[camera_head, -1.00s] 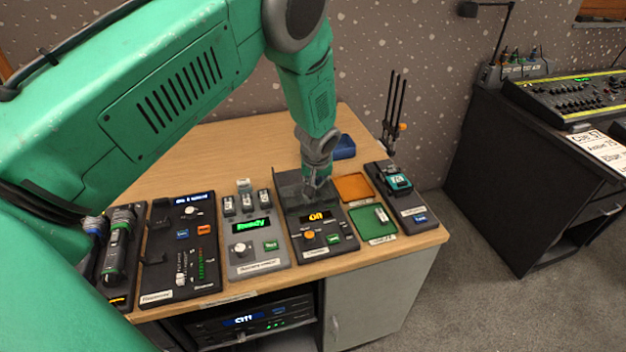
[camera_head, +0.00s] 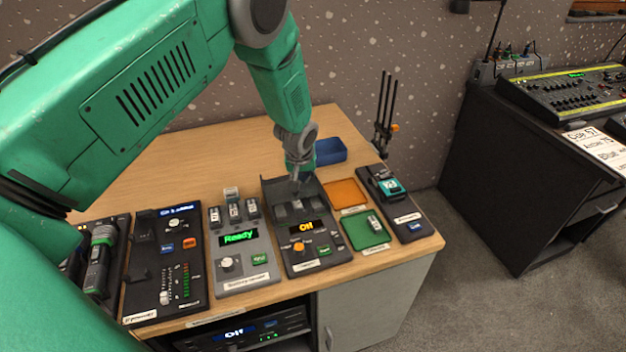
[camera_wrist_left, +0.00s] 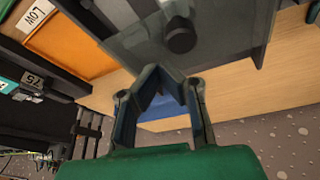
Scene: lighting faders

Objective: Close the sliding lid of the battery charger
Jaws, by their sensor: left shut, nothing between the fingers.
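The dark, see-through lid (camera_head: 272,188) is at the charger's rear. In the left wrist view the lid (camera_wrist_left: 225,35) is a grey panel with a round black knob (camera_wrist_left: 181,39). My left gripper (camera_head: 296,188) is shut and empty, pointing down at the charger's rear. In the wrist view its fingertips (camera_wrist_left: 163,75) are close to the lid's edge; I cannot tell whether they touch it. My right gripper is not in view.
A grey unit with a "Ready" display (camera_head: 238,237) stands left of the charger. Orange (camera_head: 348,192) and green (camera_head: 352,232) trays lie to its right, the green one holding a battery. A blue tray (camera_head: 331,150) is behind. The desk's back left is clear.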

